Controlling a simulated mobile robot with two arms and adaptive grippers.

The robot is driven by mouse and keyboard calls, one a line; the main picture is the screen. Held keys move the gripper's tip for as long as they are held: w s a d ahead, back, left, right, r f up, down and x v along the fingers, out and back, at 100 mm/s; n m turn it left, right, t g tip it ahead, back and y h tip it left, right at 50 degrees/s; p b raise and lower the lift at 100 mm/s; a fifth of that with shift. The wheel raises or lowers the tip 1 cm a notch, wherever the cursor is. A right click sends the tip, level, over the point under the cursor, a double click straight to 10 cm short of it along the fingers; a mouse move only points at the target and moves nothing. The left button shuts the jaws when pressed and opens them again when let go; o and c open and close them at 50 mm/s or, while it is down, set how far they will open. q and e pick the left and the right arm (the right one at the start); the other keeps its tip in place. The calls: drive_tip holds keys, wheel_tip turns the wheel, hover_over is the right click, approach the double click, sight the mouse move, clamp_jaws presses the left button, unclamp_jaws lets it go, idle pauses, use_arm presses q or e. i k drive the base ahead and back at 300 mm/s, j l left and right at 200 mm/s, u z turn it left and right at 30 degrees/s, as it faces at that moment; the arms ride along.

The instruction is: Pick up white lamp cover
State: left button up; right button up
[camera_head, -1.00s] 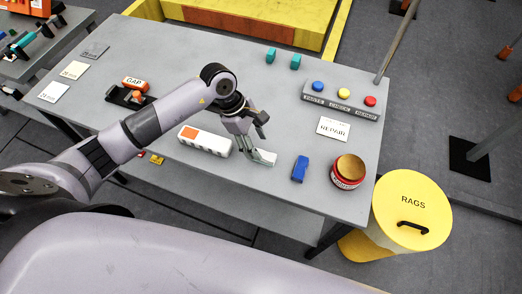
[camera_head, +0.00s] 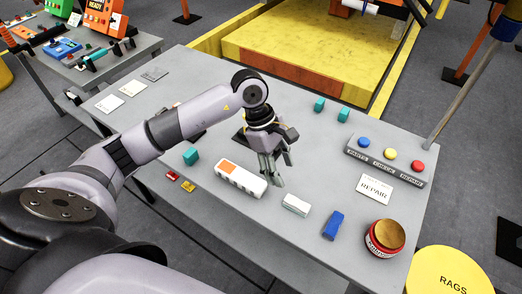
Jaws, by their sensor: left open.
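A small white block-like piece (camera_head: 296,204), which looks like the lamp cover, lies on the grey table (camera_head: 270,232) near its front edge. A longer white housing with an orange patch (camera_head: 240,180) lies to its left; I cannot tell for sure which of the two is the cover. My left gripper (camera_head: 277,182) is open and empty, pointing down between them, just up and left of the small white piece. It looks above the table, and contact with either piece is not visible. My right gripper is out of view.
A blue block (camera_head: 333,225) and a round red tin (camera_head: 384,238) lie to the right. A button box (camera_head: 385,160) and a REPAIR card (camera_head: 374,189) stand behind. A teal block (camera_head: 190,156) is left of the housing. A yellow RAGS bin (camera_head: 450,272) stands beyond the right edge.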

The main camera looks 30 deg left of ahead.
sight(240, 177)
drive_tip(key=u, duration=1.15)
